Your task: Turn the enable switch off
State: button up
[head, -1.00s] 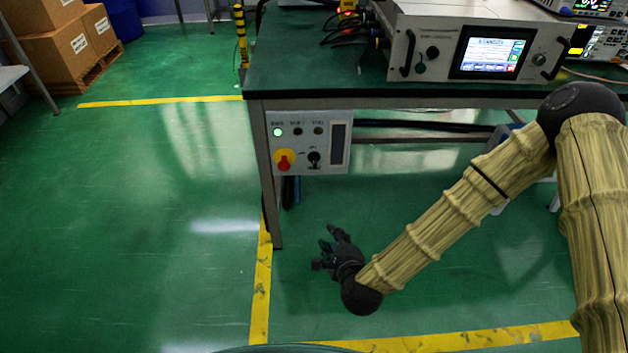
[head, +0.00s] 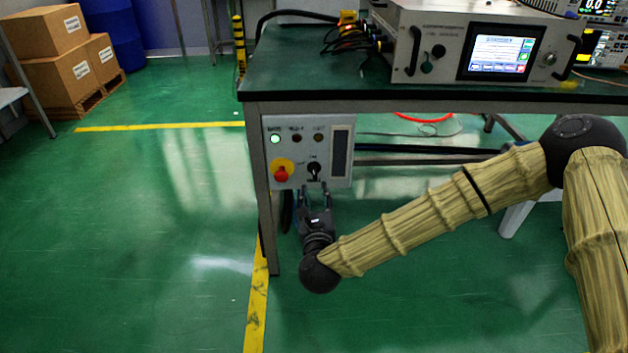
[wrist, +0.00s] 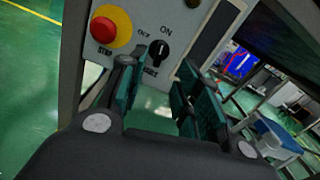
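The enable switch is a black rotary knob (head: 314,168) at the lower right of the grey control panel (head: 270,152) under the bench's left end. In the wrist view the knob (wrist: 158,50) sits between OFF and ON labels, with a further label below it that is partly covered; its exact pointing is hard to tell. My gripper (head: 315,188) is just below the panel, pointing up at it. In the wrist view my gripper (wrist: 155,85) is open, its two fingers apart with nothing between them. The knob lies beyond the fingertips, nearer the left finger, and looks untouched.
A red emergency stop button (head: 281,173) on a yellow base sits left of the knob, close to the left finger. A green lamp (head: 275,139) glows above. The metal bench leg (head: 262,200) stands left of my gripper. A generator (head: 465,45) stands on the bench.

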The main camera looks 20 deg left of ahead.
aim_at(314, 175)
jog(key=b+x, duration=0.2)
jog(key=x, duration=0.6)
jog(key=shift+w+a+f, duration=0.1)
jog(key=shift+w+a, duration=0.05)
jog(key=shift+w, duration=0.1)
grip_shut()
